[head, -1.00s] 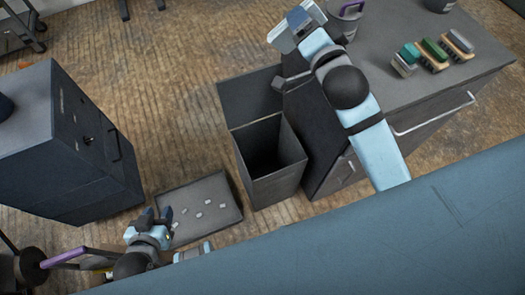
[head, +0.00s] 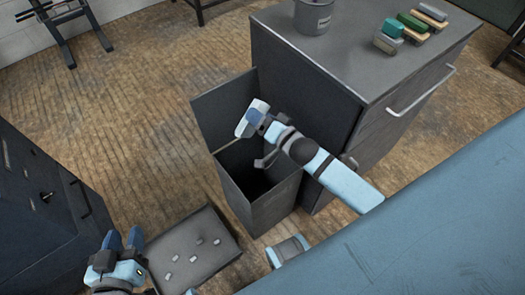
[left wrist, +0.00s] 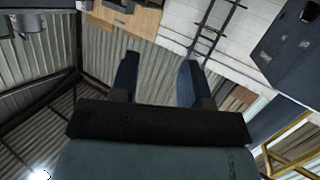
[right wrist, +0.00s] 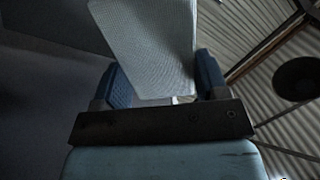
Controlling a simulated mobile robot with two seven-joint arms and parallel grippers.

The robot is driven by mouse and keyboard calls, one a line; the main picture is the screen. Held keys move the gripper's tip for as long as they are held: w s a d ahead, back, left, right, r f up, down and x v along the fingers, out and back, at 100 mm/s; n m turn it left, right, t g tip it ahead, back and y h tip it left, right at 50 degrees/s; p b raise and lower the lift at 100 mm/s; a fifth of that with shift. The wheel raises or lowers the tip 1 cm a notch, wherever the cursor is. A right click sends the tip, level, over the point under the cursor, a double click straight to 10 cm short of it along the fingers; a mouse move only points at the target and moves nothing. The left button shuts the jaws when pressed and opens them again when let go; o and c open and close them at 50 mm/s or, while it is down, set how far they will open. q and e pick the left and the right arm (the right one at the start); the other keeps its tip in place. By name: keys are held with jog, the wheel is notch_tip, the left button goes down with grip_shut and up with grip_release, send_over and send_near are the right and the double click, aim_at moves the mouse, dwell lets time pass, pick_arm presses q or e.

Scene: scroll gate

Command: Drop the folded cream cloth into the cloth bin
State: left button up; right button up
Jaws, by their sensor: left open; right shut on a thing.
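The cloth bin (head: 255,207) is a tall dark grey box with its lid raised at the back, standing against the cabinet. My right gripper (head: 250,118) is over the bin's opening, in front of the raised lid. It is shut on the folded cream cloth (head: 245,126), a pale flat piece. In the right wrist view the cloth (right wrist: 150,45) stands out between the two blue fingers. My left gripper (head: 124,240) is open and empty, low at the left near the tray; its spread fingers show in the left wrist view (left wrist: 158,75).
A grey cabinet (head: 345,65) stands right of the bin, with a grey bucket (head: 313,15) and several brushes (head: 411,28) on top. A shallow tray (head: 222,228) with small pale pieces lies on the floor left of the bin. A dark cabinet (head: 40,215) is at the left.

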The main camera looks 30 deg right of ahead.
pick_arm(q)
jog(key=d+r+t+h+b, duration=0.1)
jog(key=b, duration=0.2)
jog(key=d+r+h+b, duration=0.1)
jog(key=b, duration=0.2)
jog(key=d+r+t+h+b, duration=0.1)
jog(key=r+b, duration=0.1)
jog(key=b, duration=0.1)
jog(key=shift+w+d+m+t+h, duration=0.25)
jog(key=shift+d+m+t+h, duration=0.05)
jog(key=shift+d, duration=0.05)
pick_arm(e)
notch_tip(320, 180, down, 14)
jog(key=s+d, duration=0.1)
jog(key=d, duration=0.1)
jog(key=shift+s+f+y, duration=0.15)
jog(key=shift+s+y, duration=0.1)
jog(key=shift+y, duration=0.05)
jog(key=o, duration=1)
